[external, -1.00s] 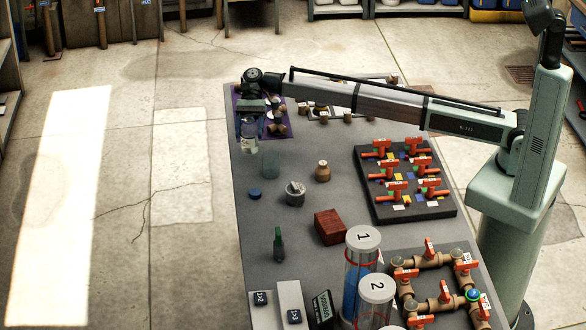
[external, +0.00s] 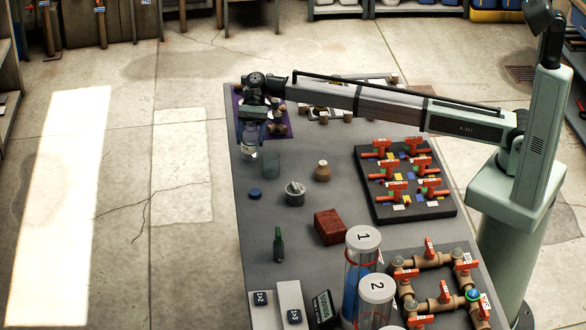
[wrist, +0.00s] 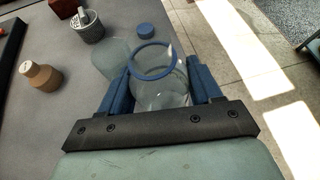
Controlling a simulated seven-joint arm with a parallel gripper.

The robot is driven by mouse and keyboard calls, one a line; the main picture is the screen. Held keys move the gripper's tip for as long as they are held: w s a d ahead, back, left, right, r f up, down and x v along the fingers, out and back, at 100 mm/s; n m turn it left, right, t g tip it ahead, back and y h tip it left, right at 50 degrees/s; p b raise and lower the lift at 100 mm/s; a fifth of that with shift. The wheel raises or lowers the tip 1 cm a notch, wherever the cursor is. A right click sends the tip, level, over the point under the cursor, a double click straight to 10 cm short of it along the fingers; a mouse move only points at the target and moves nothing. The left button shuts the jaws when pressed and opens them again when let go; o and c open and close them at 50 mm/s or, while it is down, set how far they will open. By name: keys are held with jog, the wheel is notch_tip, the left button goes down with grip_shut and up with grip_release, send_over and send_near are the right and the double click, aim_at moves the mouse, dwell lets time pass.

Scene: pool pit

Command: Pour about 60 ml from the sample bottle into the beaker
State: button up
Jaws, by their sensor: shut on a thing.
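My gripper (wrist: 160,95) is shut on the sample bottle (wrist: 165,95), a clear bottle with a blue ring around its open mouth. One blue finger is on each side of it. In the external view, my gripper (external: 252,127) holds the bottle (external: 248,150) near the table's far left edge. The beaker (external: 271,166), clear and empty-looking, stands on the table just right of the bottle. In the wrist view, the beaker (wrist: 107,60) is beyond the bottle and partly hidden by it and a finger. The bottle's liquid level and exact tilt cannot be told.
A blue cap (external: 255,193) lies near the beaker. A grey pot (external: 295,194), a brown bottle (external: 322,171) and a red block (external: 330,227) stand nearer. A purple mat (external: 241,103) lies behind my gripper. The table's left edge is close to the bottle.

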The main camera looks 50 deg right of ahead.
aim_at(254, 138)
jog(key=shift+s+r+n+t, duration=0.25)
jog(key=shift+s+n+t, duration=0.05)
jog(key=shift+s+t, duration=0.1)
notch_tip(254, 138, up, 4)
jog(key=s+n+t+h, duration=0.2)
jog(key=s+t, duration=0.1)
jog(key=t, duration=0.1)
jog(key=f+t, duration=0.1)
jog(key=f+n+t, duration=0.1)
jog(key=f, duration=0.1)
jog(key=w+f+t, duration=0.1)
jog(key=f, duration=0.1)
jog(key=shift+a+n+t+h, duration=0.15)
jog(key=shift+n+t+h, duration=0.15)
jog(key=shift+n+t, duration=0.1)
jog(key=shift+f, duration=0.15)
jog(key=shift+r+n+t, duration=0.4)
jog(key=shift+r+t, duration=0.05)
jog(key=shift+t, duration=0.25)
jog(key=shift+r+t+p, duration=0.15)
jog(key=shift+t+p, duration=0.15)
jog(key=shift+t, duration=0.1)
jog(key=shift+s+a+r+n+t+p, duration=0.1)
jog(key=shift+s+r+n+t+p, duration=0.25)
jog(key=shift+r+n+t, duration=0.25)
jog(key=shift+w+t+p, duration=0.3)
jog(key=shift+t+p, duration=0.05)
jog(key=shift+t, duration=0.05)
dwell(0.3)
